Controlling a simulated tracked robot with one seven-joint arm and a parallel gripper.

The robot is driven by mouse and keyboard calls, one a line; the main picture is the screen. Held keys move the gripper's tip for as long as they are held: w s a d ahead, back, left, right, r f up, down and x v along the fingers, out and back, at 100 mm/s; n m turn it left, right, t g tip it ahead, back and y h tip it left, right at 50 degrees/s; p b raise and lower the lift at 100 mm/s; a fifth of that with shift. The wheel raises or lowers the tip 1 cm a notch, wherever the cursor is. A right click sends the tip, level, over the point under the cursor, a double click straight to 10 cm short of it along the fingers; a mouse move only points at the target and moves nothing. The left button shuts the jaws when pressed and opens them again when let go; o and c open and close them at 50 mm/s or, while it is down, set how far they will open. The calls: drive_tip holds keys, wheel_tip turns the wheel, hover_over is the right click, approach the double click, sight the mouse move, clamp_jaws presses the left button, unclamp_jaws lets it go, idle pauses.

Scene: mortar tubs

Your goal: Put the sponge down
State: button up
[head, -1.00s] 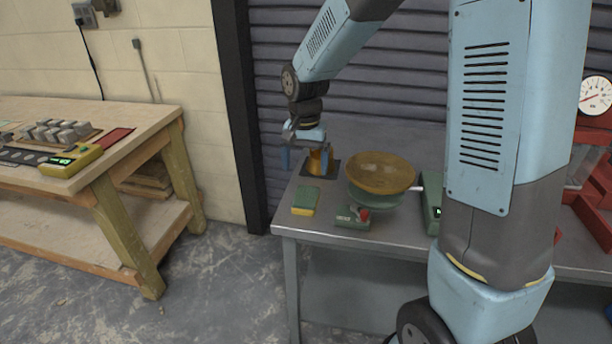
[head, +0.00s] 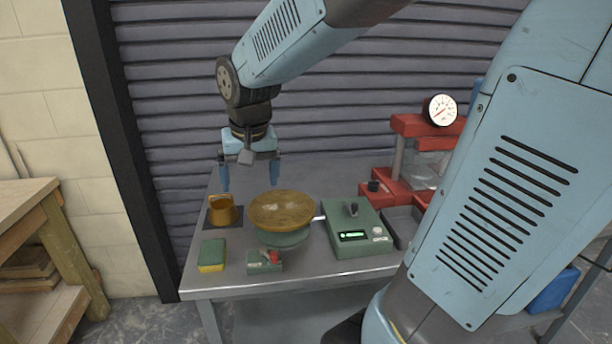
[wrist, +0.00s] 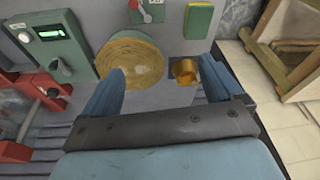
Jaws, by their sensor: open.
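The sponge (head: 212,254), green on top with a yellow layer below, lies flat on the metal bench near its front left corner. It also shows in the wrist view (wrist: 198,20) at the top, right of centre. My gripper (head: 249,187) is open and empty, pointing down above the back of the bench, behind the brown bowl. In the wrist view my two fingers (wrist: 160,85) are spread wide with nothing between them. The sponge is well apart from the fingers.
A brown bowl (head: 281,211) sits on a green stand. A copper-coloured cup (head: 223,211) stands on a dark pad to its left. A small green box with a red knob (head: 265,262) is right of the sponge. A green device (head: 357,228) and a red press (head: 408,188) stand farther right.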

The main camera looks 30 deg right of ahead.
drive_tip(key=s+d+r+n+t, duration=0.1)
drive_tip(key=s+d+r, duration=0.1)
drive_tip(key=s, duration=0.4)
drive_tip(key=s+d+r+t, duration=0.1)
drive_tip(key=s+d+r, duration=0.1)
drive_tip(key=s+d, duration=0.2)
drive_tip(key=s, duration=0.2)
drive_tip(key=shift+s+d+r+n+t, duration=0.2)
drive_tip(key=shift+s+n+t, duration=0.1)
drive_tip(key=shift+n+t, duration=0.1)
idle(0.6)
